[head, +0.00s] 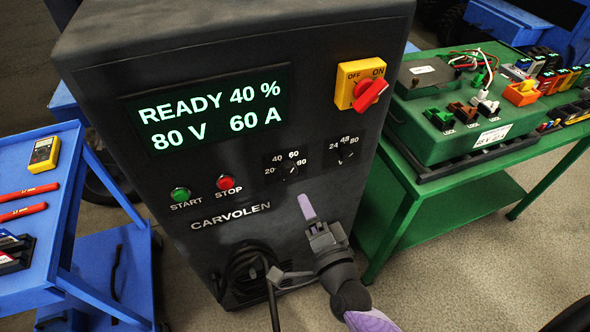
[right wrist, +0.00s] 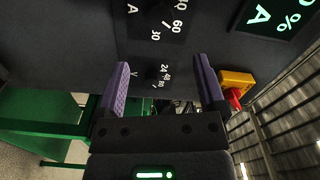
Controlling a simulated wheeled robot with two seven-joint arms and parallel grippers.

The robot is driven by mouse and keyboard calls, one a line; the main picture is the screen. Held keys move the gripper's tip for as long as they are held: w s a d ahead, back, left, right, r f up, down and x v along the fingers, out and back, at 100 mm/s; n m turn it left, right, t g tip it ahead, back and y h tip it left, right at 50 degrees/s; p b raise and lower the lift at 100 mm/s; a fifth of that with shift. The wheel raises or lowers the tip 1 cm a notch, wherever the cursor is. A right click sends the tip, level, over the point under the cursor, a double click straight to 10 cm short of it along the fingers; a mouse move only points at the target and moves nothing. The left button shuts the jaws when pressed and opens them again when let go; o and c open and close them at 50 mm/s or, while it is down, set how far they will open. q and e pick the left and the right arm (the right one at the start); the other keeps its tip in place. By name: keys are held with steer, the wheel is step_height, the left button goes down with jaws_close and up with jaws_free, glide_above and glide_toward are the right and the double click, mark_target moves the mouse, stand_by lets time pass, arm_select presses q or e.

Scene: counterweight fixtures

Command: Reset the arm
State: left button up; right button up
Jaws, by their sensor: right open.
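My right gripper (head: 307,210) is in front of the lower face of the dark charger cabinet (head: 225,55), below the two selector knobs. In the right wrist view its two purple fingers (right wrist: 163,85) stand wide apart with nothing between them. Beyond the gap, the voltage knob (right wrist: 155,72) shows on the panel; it also shows in the head view (head: 347,152). The fingers appear apart from the panel. The display (head: 210,108) reads READY, 40 %, 80 V, 60 A. My left gripper is not in view.
A red-yellow rotary switch (head: 362,88) and the START (head: 180,195) and STOP (head: 225,182) buttons are on the cabinet. A cable coil (head: 248,272) hangs low. A blue cart (head: 25,150) is left, a green bench (head: 400,205) right.

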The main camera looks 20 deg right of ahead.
steer(key=s+f+n+g+y, duration=0.1)
steer(key=s+f+n+g, duration=0.5)
steer(key=f, duration=0.6)
steer(key=s+f+n+g, duration=0.45)
steer(key=s+f, duration=0.35)
steer(key=f, duration=0.4)
steer(key=s+d+f+n+g+h, duration=0.1)
steer(key=s+d+f+n+g, duration=0.1)
steer(key=s, duration=0.8)
steer(key=s+d+f+n+g+b, duration=0.1)
steer(key=s+d+f+n+g, duration=0.1)
steer(key=s+f+n+g, duration=0.3)
steer(key=s+f, duration=0.1)
steer(key=s, duration=0.3)
steer(key=shift+s+d+h, duration=0.2)
steer(key=shift+s+h, duration=0.15)
steer(key=shift+h, duration=0.05)
